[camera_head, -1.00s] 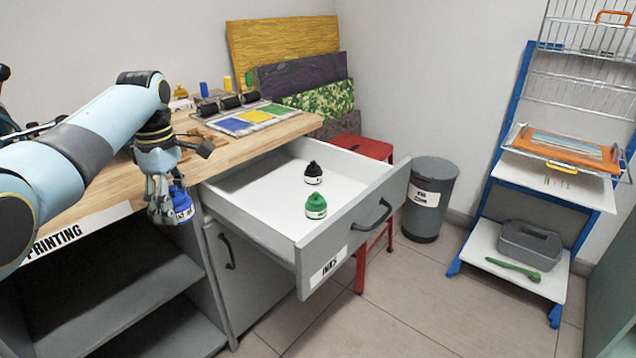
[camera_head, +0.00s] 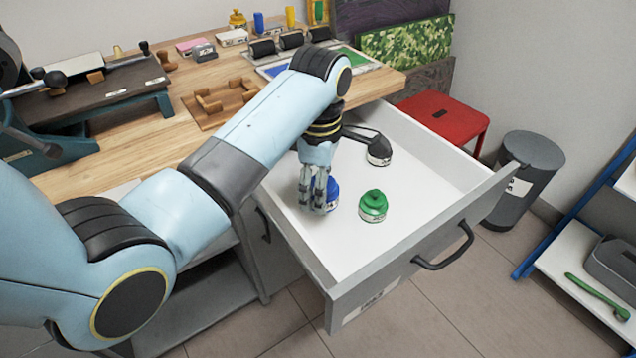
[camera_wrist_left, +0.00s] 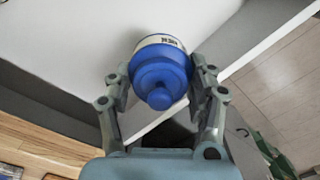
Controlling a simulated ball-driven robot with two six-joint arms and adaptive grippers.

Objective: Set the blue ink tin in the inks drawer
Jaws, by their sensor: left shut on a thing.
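The blue ink tin (camera_wrist_left: 160,70) is between the fingers of my left gripper (camera_wrist_left: 160,88) in the left wrist view, with its knobbed top toward the camera. In the head view my left gripper (camera_head: 317,192) is shut on the blue ink tin (camera_head: 332,192), mostly hidden behind the fingers. It is over the left part of the open inks drawer (camera_head: 420,175); I cannot tell whether the tin touches the drawer floor. A green ink tin (camera_head: 373,206) and a black ink tin (camera_head: 379,152) stand in the drawer. My right gripper is not in view.
The drawer's front panel (camera_head: 440,245) with its handle faces the lower right. A red stool (camera_head: 443,115) and a grey bin (camera_head: 525,180) stand beyond it. The wooden worktop (camera_head: 190,85) behind holds rollers and colour plates. The drawer's right part is clear.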

